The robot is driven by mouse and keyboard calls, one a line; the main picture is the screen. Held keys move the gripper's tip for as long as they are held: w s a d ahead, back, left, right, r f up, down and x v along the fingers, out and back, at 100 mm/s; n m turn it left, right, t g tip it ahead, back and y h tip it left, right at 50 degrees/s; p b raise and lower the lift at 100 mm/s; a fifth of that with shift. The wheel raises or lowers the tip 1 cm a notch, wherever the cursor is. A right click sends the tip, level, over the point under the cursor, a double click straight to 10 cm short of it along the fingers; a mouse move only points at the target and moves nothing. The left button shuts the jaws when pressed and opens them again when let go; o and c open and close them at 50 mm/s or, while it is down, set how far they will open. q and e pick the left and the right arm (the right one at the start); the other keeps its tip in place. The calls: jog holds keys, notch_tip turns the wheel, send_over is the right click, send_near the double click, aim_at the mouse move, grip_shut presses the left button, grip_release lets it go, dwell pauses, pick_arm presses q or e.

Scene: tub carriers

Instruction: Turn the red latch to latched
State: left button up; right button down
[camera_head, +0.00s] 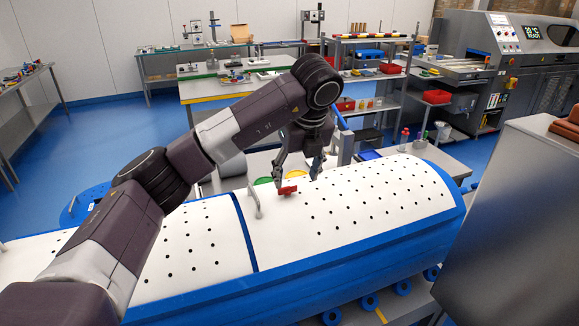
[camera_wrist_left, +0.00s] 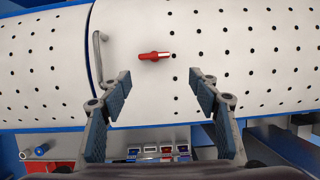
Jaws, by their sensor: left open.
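The red latch (camera_head: 286,190) sits on the white perforated curved cover (camera_head: 330,222), near the cover's far edge. In the left wrist view the red latch (camera_wrist_left: 154,56) lies roughly sideways, beyond the fingertips and between their lines. My left gripper (camera_head: 298,172) is above the cover close to the latch, with its fingers spread apart. In the left wrist view my left gripper (camera_wrist_left: 160,84) is open and empty, and does not touch the latch. My right gripper is not in view.
A grey handle (camera_head: 254,200) stands on the cover left of the latch, beside a blue seam. A large grey cabinet (camera_head: 510,225) stands at the right. Benches (camera_head: 230,85) with tools stand behind. Blue floor is open at the left.

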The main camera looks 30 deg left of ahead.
aim_at(288, 187)
pick_arm(q)
jog(key=shift+w+a+f+y+p, duration=0.15)
jog(key=shift+a+f+p, duration=0.1)
jog(key=shift+a, duration=0.2)
jog(key=shift+w+a+f+y+p, duration=0.15)
jog(key=shift+a+p, duration=0.1)
jog(key=shift+a, duration=0.2)
jog(key=p+x, duration=0.2)
jog(key=x, duration=0.2)
jog(key=shift+f, duration=0.2)
jog(key=shift+w+a+f, duration=0.15)
jog(key=shift+w+f, duration=0.1)
jog(key=shift+f, duration=0.3)
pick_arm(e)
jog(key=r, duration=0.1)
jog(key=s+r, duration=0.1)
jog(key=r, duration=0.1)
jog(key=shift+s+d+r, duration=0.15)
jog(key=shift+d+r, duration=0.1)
pick_arm(q)
jog(key=shift+c, duration=0.5)
jog(key=c, duration=1)
jog(key=shift+c, duration=0.3)
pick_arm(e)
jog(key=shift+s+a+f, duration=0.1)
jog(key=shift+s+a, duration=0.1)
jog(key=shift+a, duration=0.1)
